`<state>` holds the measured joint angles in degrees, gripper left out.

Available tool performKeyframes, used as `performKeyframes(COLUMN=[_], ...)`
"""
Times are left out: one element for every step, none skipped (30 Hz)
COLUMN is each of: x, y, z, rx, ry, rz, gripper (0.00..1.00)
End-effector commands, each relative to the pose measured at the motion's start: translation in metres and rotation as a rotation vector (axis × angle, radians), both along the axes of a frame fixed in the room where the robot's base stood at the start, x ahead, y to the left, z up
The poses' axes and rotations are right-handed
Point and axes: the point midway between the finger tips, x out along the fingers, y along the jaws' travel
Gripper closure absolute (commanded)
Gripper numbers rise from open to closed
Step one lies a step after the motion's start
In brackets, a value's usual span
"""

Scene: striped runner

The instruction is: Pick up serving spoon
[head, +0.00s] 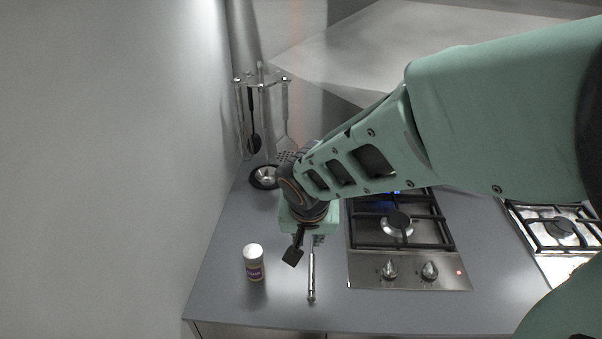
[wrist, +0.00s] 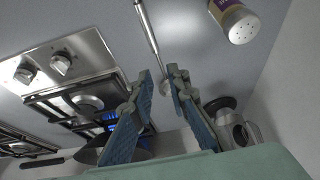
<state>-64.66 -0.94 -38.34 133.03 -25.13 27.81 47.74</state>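The serving spoon (head: 311,279) lies on the grey counter, its metal handle pointing toward the counter's front edge. In the wrist view the handle of the serving spoon (wrist: 149,32) runs down toward the gap between my fingertips. Its far end is partly hidden by my gripper in both views. My gripper (wrist: 161,78) is open, with its two fingers spread and nothing seen held between them. In the head view my gripper (head: 306,246) is over the far part of the spoon. Whether the fingers touch the spoon, I cannot tell.
A jar with a white lid (head: 254,262) stands left of the spoon; it also shows in the wrist view (wrist: 238,22). A gas hob (head: 409,272) is close on the right. Utensils hang from a rack (head: 262,82) at the back, near the left wall. The counter's front strip is clear.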

Motion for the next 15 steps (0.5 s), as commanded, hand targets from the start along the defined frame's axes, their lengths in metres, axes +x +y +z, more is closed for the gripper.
performKeyframes(x=[-0.007,-0.007,-0.007,-0.006,-0.005,-0.004,-0.002,0.0,0.002,0.003,0.005,0.007,0.008,0.009,0.011], y=[0.004,0.005,0.005,0.005,0.004,0.003,0.002,0.001,0.0,0.0,-0.001,-0.002,-0.002,-0.002,-0.002], z=[-0.024,-0.026,-0.029,-0.031,-0.035,-0.04,-0.044,-0.048,-0.053,-0.057,-0.06,-0.065,-0.068,-0.07,-0.073], rx=[-0.086,-0.088,-0.091,-0.093,-0.093,-0.094,-0.094,-0.094,-0.094,-0.093,-0.093,-0.092,-0.092,-0.092,-0.091], ry=[0.033,0.034,0.035,0.036,0.037,0.038,0.039,0.038,0.038,0.037,0.038,0.038,0.038,0.038,0.038], rz=[0.03,0.031,0.031,0.031,0.031,0.029,0.026,0.026,0.024,0.023,0.023,0.022,0.022,0.023,0.023], gripper=[0.84,0.84,0.84,0.84,0.84,0.84,0.84,0.84,0.84,0.84,0.84,0.84,0.84,0.84,0.84])
